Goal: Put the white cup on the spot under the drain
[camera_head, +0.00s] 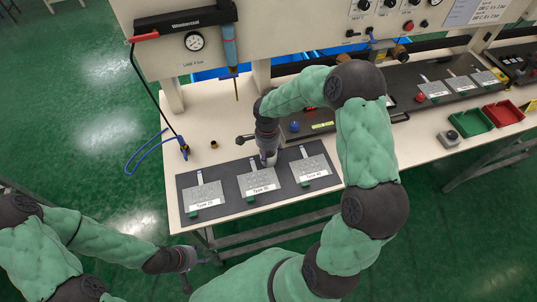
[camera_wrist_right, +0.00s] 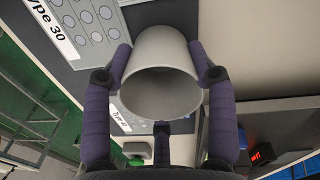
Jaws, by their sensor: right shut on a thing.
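The white cup (camera_wrist_right: 160,85) is between the fingers of my right gripper (camera_wrist_right: 160,60), which is shut on it; its wide round mouth faces the wrist camera. In the head view my right gripper (camera_head: 267,154) is over the dark mat by the middle plate, and it hides most of the cup. A blue cylinder with a thin nozzle (camera_head: 236,88) hangs from the panel at the back left, above the white table. I cannot tell for sure that this is the drain, or make out a marked spot below it. My left gripper (camera_head: 194,268) is open and empty, low in front of the table.
Plates labelled Type 20, Type 30 (camera_head: 260,181) and Type 40 lie on the dark mat (camera_head: 222,178). A small brass piece (camera_head: 214,145) and a blue hose (camera_head: 143,150) are at the left. Green (camera_head: 471,122) and red (camera_head: 503,113) bins stand right. The white tabletop below the nozzle is mostly clear.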

